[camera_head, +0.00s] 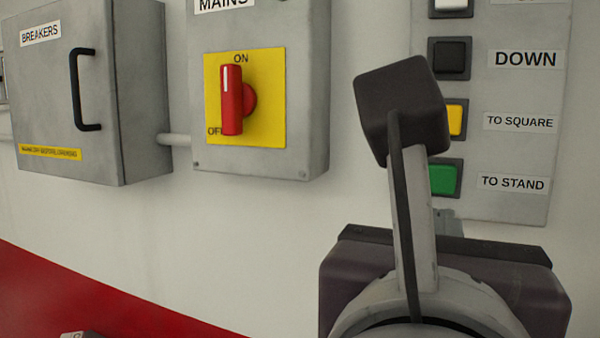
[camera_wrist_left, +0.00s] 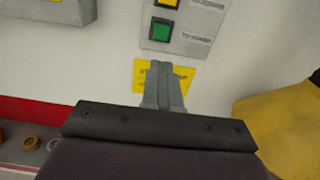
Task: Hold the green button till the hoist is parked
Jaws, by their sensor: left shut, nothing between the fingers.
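The green button (camera_head: 443,179) labelled TO STAND is the lowest button on the grey wall panel (camera_head: 505,205). My camera bracket covers part of its left side. It also shows, whole, in the left wrist view (camera_wrist_left: 160,30). My left gripper (camera_head: 449,222) is just below the button, its fingers partly hidden behind the bracket in the head view. In the left wrist view its fingers (camera_wrist_left: 162,68) are shut and empty, apart from the button and in front of a yellow label (camera_wrist_left: 190,74). Depth to the wall is unclear. My right gripper is not in view. I cannot identify the hoist.
Above the green button are a yellow button (camera_head: 455,120) and a black DOWN button (camera_head: 450,57). A red MAINS switch (camera_head: 232,100) and a BREAKERS box (camera_head: 70,100) are left. A yellow object (camera_wrist_left: 280,125) stands at right in the wrist view. The wall below the switch is clear.

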